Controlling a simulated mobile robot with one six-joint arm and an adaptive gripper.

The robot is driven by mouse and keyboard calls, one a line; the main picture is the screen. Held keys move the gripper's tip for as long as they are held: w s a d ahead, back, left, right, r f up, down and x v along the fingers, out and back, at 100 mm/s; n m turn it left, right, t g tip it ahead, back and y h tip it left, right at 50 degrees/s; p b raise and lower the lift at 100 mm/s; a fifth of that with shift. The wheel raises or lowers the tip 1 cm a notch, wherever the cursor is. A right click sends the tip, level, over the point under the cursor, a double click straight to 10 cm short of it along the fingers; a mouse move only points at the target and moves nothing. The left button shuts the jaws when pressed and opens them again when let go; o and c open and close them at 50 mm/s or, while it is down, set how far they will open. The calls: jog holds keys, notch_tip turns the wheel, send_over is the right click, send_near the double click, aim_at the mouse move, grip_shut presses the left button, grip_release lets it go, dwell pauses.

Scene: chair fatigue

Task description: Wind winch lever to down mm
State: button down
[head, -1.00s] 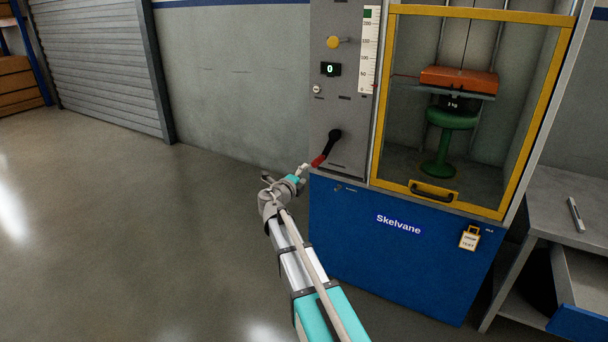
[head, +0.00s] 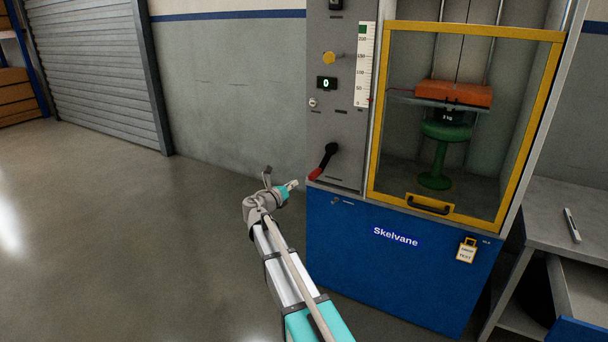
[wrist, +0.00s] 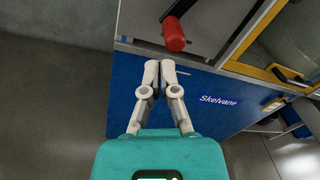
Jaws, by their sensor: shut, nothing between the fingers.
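The winch lever (head: 323,160) is a black crank arm with a red grip on the grey panel of the machine. It slants down and to the left. Its red grip (wrist: 174,33) shows near the top of the wrist view, just beyond my fingertips. My gripper (head: 294,184) is shut and empty, a little left of the red grip and apart from it in the head view. In the wrist view the two fingertips of my gripper (wrist: 160,66) meet below the grip. The millimetre scale (head: 362,65) is upright on the panel, with a red pointer near its low end.
A yellow-framed clear door (head: 375,120) covers the bay with an orange weight (head: 454,93) above a green stool (head: 440,165). A digital display (head: 327,84) reads 0. A grey bench (head: 570,190) stands at right. The floor at left is clear.

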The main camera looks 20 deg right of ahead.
jog(key=w+a+m+g, duration=0.1)
jog(key=w+a+m, duration=0.1)
jog(key=m, duration=1.1)
jog(key=w+a+r+m+g+h+p, duration=0.1)
jog(key=w+a+m, duration=0.1)
jog(key=m, duration=1.1)
jog(key=shift+a, duration=0.75)
jog(key=shift+d, duration=0.1)
send_near(322, 163)
jog(key=shift+w+d+f+b, duration=0.15)
jog(key=shift+w+d+f, duration=0.1)
jog(key=shift+w+f, duration=0.55)
jog(key=shift+w+d+f+b, duration=0.15)
jog(key=shift+w+d+f, duration=0.1)
jog(key=shift+w+f, duration=0.45)
jog(key=shift+w+d+r, duration=0.1)
jog(key=shift+w+r, duration=0.05)
